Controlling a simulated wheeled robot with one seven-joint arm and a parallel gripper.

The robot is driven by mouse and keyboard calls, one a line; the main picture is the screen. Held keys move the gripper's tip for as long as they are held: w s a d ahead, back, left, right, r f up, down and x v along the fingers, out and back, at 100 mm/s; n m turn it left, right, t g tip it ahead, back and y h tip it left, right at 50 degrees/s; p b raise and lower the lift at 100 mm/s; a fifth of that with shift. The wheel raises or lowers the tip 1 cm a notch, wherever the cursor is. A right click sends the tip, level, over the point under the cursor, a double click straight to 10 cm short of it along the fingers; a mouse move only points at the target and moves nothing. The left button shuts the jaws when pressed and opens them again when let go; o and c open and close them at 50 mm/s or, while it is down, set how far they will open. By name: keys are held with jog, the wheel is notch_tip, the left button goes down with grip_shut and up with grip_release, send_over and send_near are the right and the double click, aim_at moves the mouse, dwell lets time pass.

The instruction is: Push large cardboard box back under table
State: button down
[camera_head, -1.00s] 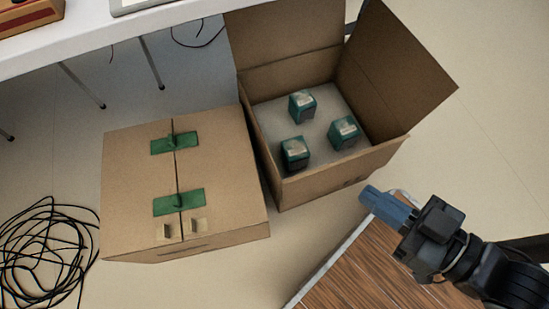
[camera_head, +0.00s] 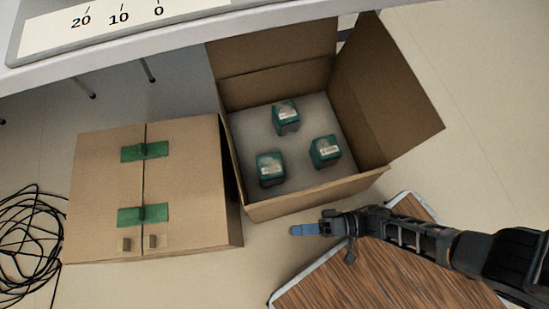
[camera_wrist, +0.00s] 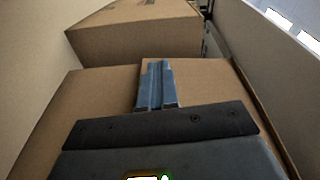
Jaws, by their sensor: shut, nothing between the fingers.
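A closed cardboard box (camera_head: 180,185) with green tape on its top stands at the left, in front of the white table (camera_head: 190,45). An open cardboard box (camera_head: 320,190) stands close at its right, flaps up, with three green packs inside. My gripper (camera_head: 305,230) has blue fingers, shut and empty. It points left, just in front of the open box's near wall and right of the closed box. In the wrist view the shut fingers (camera_wrist: 158,75) lie in front of cardboard surfaces (camera_wrist: 90,105). Contact with either box cannot be told.
A brown wood-topped surface with a pale edge (camera_head: 350,275) lies under my arm. A coil of black cable (camera_head: 30,240) lies on the floor at the left. Thin table legs (camera_head: 148,70) show under the table. Floor between the closed box and the wood-topped surface is free.

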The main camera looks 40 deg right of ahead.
aim_at(235, 244)
jog(key=shift+m+g+y, duration=0.3)
jog(key=shift+g, duration=0.1)
jog(key=x, duration=1)
jog(key=s+b+x, duration=0.1)
jog(key=x, duration=0.4)
jog(key=shift+a+f, duration=0.25)
jog(key=shift+f, duration=0.05)
jog(key=shift+w+a, duration=0.15)
jog(key=shift+a, duration=0.1)
jog(key=shift+x, duration=1.1)
jog(key=shift+d, duration=0.1)
